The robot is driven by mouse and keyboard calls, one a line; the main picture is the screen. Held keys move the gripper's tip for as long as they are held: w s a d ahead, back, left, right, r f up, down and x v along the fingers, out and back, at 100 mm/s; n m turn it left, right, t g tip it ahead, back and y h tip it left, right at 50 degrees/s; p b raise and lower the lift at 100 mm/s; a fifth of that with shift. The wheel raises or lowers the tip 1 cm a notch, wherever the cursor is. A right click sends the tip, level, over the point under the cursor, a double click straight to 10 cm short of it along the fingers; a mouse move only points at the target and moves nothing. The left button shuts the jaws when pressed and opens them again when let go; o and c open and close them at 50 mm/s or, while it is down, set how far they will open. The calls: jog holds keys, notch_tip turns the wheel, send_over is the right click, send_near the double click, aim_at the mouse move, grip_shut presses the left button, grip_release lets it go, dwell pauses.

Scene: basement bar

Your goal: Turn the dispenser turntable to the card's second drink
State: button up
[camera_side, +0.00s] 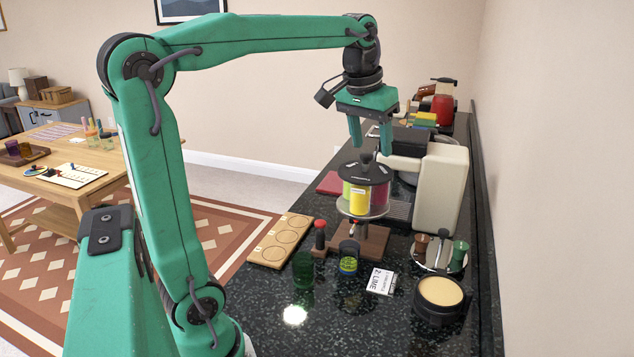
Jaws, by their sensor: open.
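The dispenser turntable (357,197) stands on a wooden base on the dark counter. It has a black lid with a knob on top and coloured sections: yellow faces the camera, green is at the left, dark pink at the right. The white card (381,281) lies on the counter in front of it, turned sideways. Its large line seems to read "2. LIME"; the smaller print is too small to read. My gripper (371,148) points down with its fingers apart, just above the lid knob. It looks empty. The turntable's far side is hidden.
A wooden board with round recesses (281,239) lies left of the turntable. A dark green glass (303,269), a red-topped handle (320,236) and a round tin (440,297) stand nearby. A cream machine (441,187) stands close on the right, near the wall.

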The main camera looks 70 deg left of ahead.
jog(key=w+a+n+g, duration=0.2)
jog(key=w+a, duration=0.4)
jog(key=a, duration=0.2)
jog(key=n, duration=0.2)
send_near(366, 153)
jog(key=shift+w+d+f+g+h, duration=0.1)
jog(key=shift+w+d+g+h, duration=0.15)
jog(key=shift+d, duration=0.2)
jog(key=shift+a+f, duration=0.2)
jog(key=shift+a, duration=0.4)
jog(key=shift+w+f, duration=0.1)
jog(key=shift+f, duration=0.1)
jog(key=shift+f, duration=3.7)
grip_shut()
